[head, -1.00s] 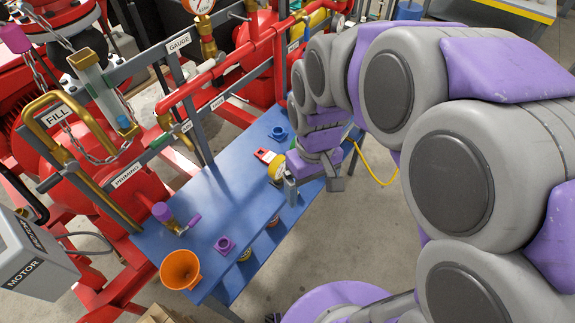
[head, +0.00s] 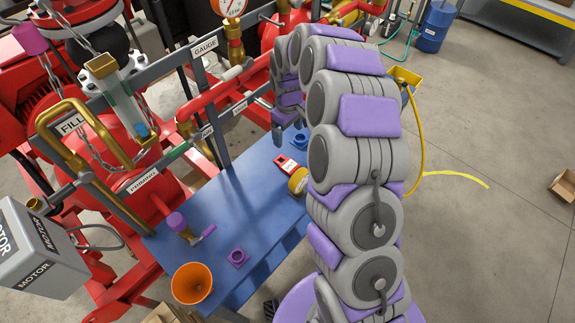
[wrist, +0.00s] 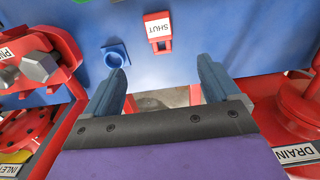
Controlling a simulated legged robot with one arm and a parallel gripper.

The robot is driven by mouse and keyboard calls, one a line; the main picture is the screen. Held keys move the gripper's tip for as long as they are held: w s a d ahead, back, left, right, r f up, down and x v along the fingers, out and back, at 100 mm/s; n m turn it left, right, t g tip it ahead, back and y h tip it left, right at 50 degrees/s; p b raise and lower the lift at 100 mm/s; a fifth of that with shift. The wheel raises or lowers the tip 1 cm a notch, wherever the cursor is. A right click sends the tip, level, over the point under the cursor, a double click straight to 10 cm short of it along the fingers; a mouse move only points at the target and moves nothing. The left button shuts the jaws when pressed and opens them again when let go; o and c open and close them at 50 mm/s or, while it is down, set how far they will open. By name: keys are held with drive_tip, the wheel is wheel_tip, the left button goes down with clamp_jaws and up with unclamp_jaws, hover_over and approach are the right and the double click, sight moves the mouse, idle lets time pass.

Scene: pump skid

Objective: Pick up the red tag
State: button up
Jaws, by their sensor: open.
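The red tag (head: 286,163) lies flat on the blue bench (head: 228,200), beside the yellow roll, in the head view. In the wrist view the red tag (wrist: 158,32) has a white label reading SHUT and lies at the top centre. My gripper (wrist: 161,72) is open and empty, its two blue-grey fingers apart. The tag is past the fingertips, roughly in line with the gap, and not touched. In the head view my gripper (head: 279,132) is toward the rear of the bench by the pipe rack, partly hidden by my arm.
A blue ring-shaped part (wrist: 116,55) sits left of the tag in the wrist view. Red pipes (wrist: 300,108) flank my gripper.

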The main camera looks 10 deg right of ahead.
drive_tip(key=b, duration=0.2)
hover_over(290, 166)
drive_tip(key=f, duration=1.3)
drive_tip(key=shift+w+a, duration=0.1)
drive_tip(key=shift+a, duration=0.15)
drive_tip(key=f, duration=0.4)
drive_tip(key=shift+d+f+b, duration=0.2)
drive_tip(key=shift+f+b, duration=0.05)
drive_tip(key=shift+b, duration=0.05)
drive_tip(key=shift+r, duration=0.1)
drive_tip(key=c, duration=1.1)
drive_tip(key=shift+c, duration=0.2)
drive_tip(key=shift+r, duration=0.55)
drive_tip(key=r, duration=0.1)
drive_tip(key=a+r+p, duration=0.1)
drive_tip(key=shift+a+r, duration=0.1)
drive_tip(key=shift+r, duration=0.25)
drive_tip(key=a, duration=0.5)
drive_tip(key=s+a+p, duration=0.1)
drive_tip(key=a, duration=0.3)
drive_tip(key=s+a+r, duration=0.1)
drive_tip(key=a, duration=0.4)
drive_tip(key=shift+a, duration=0.35)
